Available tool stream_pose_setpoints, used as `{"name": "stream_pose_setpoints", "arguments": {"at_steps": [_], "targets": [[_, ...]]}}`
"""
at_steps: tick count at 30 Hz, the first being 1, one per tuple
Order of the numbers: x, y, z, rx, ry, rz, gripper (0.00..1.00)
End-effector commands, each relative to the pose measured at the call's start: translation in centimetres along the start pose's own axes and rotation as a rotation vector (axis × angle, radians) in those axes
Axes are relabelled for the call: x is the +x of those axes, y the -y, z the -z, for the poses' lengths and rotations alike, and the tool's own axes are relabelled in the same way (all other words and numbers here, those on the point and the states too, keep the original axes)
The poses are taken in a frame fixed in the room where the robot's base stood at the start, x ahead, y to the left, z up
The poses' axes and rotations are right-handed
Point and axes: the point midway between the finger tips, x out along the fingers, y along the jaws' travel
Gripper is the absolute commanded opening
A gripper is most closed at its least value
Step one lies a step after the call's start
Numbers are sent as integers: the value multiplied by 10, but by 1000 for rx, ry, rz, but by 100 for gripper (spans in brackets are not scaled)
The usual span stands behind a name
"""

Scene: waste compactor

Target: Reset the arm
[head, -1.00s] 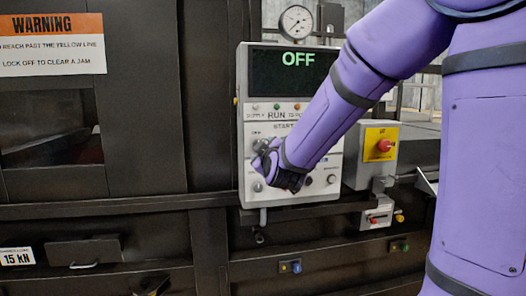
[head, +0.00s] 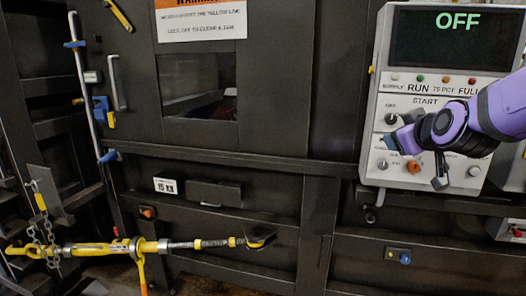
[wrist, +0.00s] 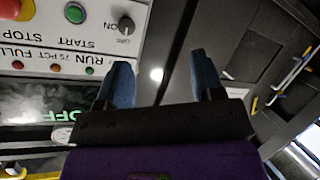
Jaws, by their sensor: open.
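My gripper (head: 408,142) is at the right of the head view, in front of the lower left part of the grey control panel (head: 376,175). In the wrist view its two blue fingers (wrist: 163,85) are spread apart with nothing between them. The panel's screen (head: 440,38) reads OFF. The wrist view shows a rotary knob (wrist: 125,25) and a green button (wrist: 75,13) to the left of the fingers, apart from them. In the head view my arm and gripper hide part of the panel's lower controls.
The dark compactor body (head: 280,110) has a window (head: 200,85) and a warning sign (head: 200,22). A door with a long grey bar (head: 85,90) is at the left. A yellow ratchet turnbuckle (head: 140,248) runs across the lower left, with a chain (head: 45,235) beside it.

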Motion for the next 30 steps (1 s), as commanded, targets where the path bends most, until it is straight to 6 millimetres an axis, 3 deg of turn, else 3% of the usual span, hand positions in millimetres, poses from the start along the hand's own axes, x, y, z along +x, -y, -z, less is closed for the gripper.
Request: {"name": "stream_pose_setpoints", "arguments": {"at_steps": [9,18,24,30], "targets": [[-103,33,-33,226,293,235,61],[-198,51,-81,374,627,255,61],[-226,54,-97,413,732,231,61],[-227,54,-98,415,737,229,61]]}}
